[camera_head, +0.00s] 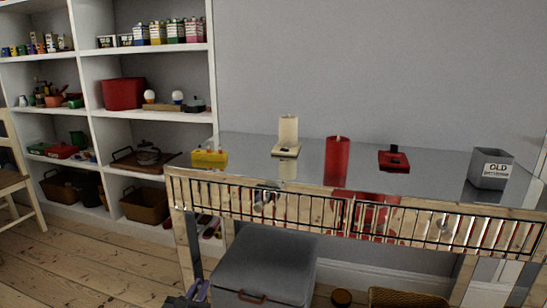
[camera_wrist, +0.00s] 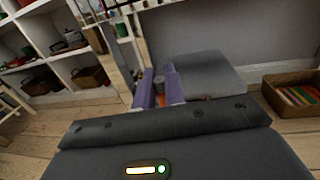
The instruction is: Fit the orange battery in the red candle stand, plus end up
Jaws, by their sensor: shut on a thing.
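The red candle stand (camera_head: 394,162) sits on the shiny tabletop in the head view, right of centre, with a dark part on its top. A red candle (camera_head: 337,162) stands upright on the table to its left, apart from it. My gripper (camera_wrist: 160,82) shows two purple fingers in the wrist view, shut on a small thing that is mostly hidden. A trace of orange shows there, so it looks like the orange battery, but its plus end cannot be made out. In the head view my gripper (camera_head: 197,290) is low at the bottom, below the table's left front.
The table also holds a yellow box (camera_head: 209,158), a cream candle on its stand (camera_head: 286,151) and a grey old-batteries bin (camera_head: 490,170). A grey box (camera_head: 265,268) stands below the table's front edge. White shelves (camera_head: 150,113) stand at left.

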